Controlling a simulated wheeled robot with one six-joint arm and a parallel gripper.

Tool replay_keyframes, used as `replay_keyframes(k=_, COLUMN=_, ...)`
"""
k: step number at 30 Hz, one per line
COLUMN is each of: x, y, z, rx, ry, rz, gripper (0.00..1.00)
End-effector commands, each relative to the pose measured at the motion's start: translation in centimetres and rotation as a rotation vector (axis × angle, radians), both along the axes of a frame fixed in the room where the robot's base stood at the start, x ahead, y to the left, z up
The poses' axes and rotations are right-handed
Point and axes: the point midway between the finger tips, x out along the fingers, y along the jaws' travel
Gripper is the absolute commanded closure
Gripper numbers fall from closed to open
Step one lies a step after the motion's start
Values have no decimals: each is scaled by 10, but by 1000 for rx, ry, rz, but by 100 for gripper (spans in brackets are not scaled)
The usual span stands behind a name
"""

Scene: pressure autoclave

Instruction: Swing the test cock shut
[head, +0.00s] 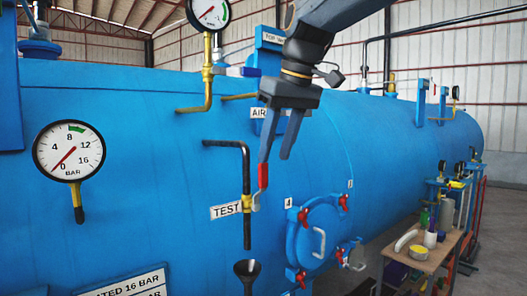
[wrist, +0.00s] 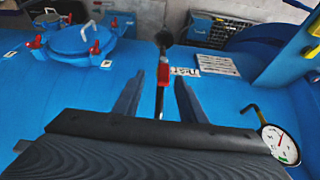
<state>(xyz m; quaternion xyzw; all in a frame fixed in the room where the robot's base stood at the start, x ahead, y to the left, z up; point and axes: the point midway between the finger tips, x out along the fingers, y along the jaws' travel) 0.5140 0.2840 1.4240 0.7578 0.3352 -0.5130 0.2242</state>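The test cock (head: 247,204) has a yellow body on a black pipe beside the "TEST" label (head: 226,211). In the wrist view the red lever (wrist: 163,75) shows between the two open fingers, with a gap on each side. I see no clear contact. The cock's yellow body is not clearly visible in the wrist view.
A black funnel (head: 247,268) stands below the pipe's outlet. A round hatch (head: 318,240) with red clamps is to the right. A pressure gauge (head: 69,151) is at left; another gauge (head: 208,12) is above. A cluttered bench (head: 425,252) stands further right.

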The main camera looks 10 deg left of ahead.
Motion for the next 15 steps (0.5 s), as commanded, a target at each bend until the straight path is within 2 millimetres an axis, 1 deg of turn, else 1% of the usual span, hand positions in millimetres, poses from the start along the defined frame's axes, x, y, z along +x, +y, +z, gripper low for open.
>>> replay_keyframes(k=1, x=-3, y=6, z=10, rx=2, ry=-5, rz=16, gripper=62)
replay_keyframes(k=4, x=-5, y=14, z=11, rx=4, ry=-8, rz=34, gripper=62)
replay_keyframes(k=8, x=-3, y=21, z=-4, rx=3, ry=-6, rz=39, gripper=62)
replay_keyframes(k=15, x=6, y=32, z=-38, rx=3, ry=-7, rz=40, gripper=62)
